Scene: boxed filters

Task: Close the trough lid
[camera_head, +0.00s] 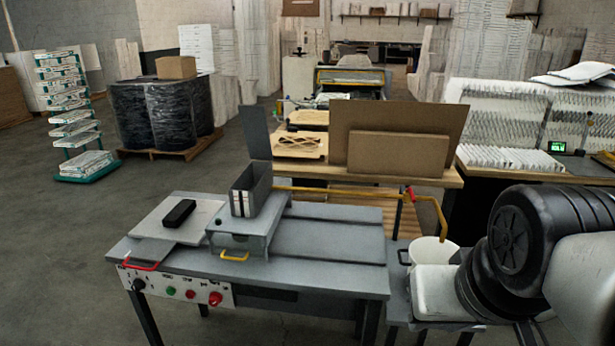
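A grey metal bench stands in front of me. On it is a low grey housing (242,232) with a yellow handle (235,257) at its front edge. A grey upright open-topped box (251,190) stands on the housing. Long flat grey panels (330,237) run to the right of the housing. To the left is a light plate (182,219) with a black block (179,213) on it, and a red handle (141,265) at the front edge. I cannot tell for sure which part is the trough lid. My arm fills the lower right; my gripper is not in view.
A control panel (180,288) with knobs and buttons faces me on the bench front. A yellow pipe (330,190) runs behind the bench toward a white bucket (432,251) at right. A wooden table with cardboard sheets (397,153) stands behind.

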